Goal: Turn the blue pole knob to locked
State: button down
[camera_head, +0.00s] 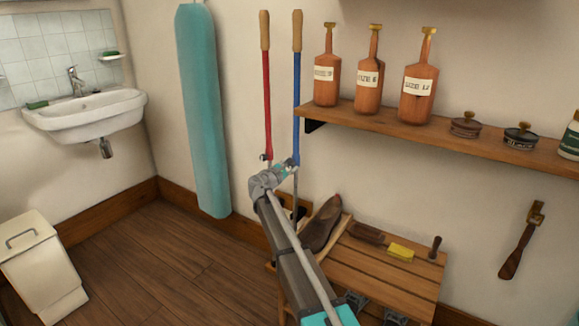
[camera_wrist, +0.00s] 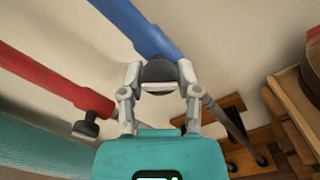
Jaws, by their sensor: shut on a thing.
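A blue pole (camera_head: 297,90) with a wooden top leans upright against the wall, just left of the wooden shelf. In the wrist view the blue pole (camera_wrist: 150,30) comes down from the top to a dark knob (camera_wrist: 159,72). My gripper (camera_wrist: 160,85) is shut on this knob, one finger on each side. In the head view my gripper (camera_head: 288,166) is at the blue pole's lower end and hides the knob. The knob's locked or unlocked marking cannot be made out.
A red pole (camera_head: 266,95) stands close on the left, with its own dark knob (camera_wrist: 86,128) near my gripper. The shelf (camera_head: 440,133) with several bottles and tins juts out at right. A slatted bench (camera_head: 385,285) with a shoe (camera_head: 321,224) is below. A teal ironing board (camera_head: 203,110) stands at left.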

jog(key=m, duration=0.5)
jog(key=shift+m, duration=0.4)
jog(key=m, duration=0.4)
jog(key=shift+r+m, duration=0.1)
jog(key=shift+m, duration=0.3)
jog(key=shift+c, duration=1.5)
grip_release()
jog(key=v, duration=1.2)
jog(key=shift+d, duration=0.1)
